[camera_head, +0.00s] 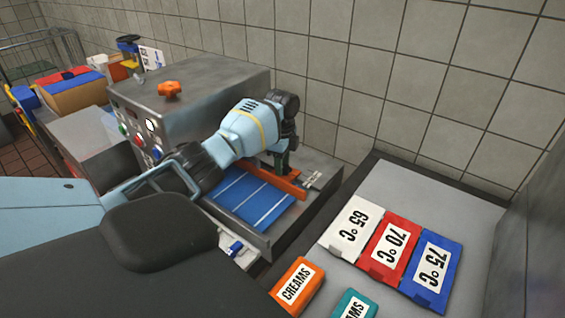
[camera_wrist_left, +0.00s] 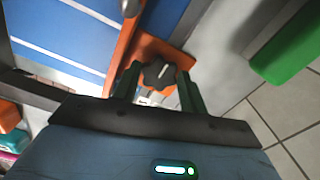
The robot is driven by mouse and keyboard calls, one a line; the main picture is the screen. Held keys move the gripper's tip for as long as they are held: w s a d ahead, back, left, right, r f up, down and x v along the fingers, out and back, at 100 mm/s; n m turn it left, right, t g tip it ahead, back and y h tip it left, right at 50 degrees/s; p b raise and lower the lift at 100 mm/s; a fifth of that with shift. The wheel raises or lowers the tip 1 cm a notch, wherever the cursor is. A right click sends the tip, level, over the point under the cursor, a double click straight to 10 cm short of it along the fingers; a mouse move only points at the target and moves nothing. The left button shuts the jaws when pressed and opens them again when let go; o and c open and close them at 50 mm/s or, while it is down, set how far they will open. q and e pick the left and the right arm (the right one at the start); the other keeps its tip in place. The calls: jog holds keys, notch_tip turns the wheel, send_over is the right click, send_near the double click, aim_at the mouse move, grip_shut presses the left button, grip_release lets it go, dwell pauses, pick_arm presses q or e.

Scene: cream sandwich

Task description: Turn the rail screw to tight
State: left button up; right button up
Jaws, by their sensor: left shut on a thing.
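The rail screw, a dark star-shaped knob with a white line on top (camera_wrist_left: 158,75), sits on the orange rail (camera_wrist_left: 124,48) in the left wrist view. My left gripper (camera_wrist_left: 160,88) is shut on the knob, one dark green finger at each side. In the head view the left gripper (camera_head: 282,166) reaches down to the far end of the orange rail (camera_head: 289,187); the knob is hidden there. The rail lies beside the blue belt with white lines (camera_head: 236,194). No tight marking can be made out. My right gripper is not in view.
A grey machine box (camera_head: 205,75) with an orange knob (camera_head: 168,90) stands behind the belt. White (camera_head: 350,222), red (camera_head: 390,250) and blue (camera_head: 431,271) temperature signs lie on the right counter, with an orange CREAMS sign (camera_head: 296,286). A tiled wall closes the back.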

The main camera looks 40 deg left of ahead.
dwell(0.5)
pick_arm(q)
jog(key=o, duration=1)
jog(key=shift+c, duration=0.2)
notch_tip(320, 180, up, 8)
jog(key=shift+f, duration=0.1)
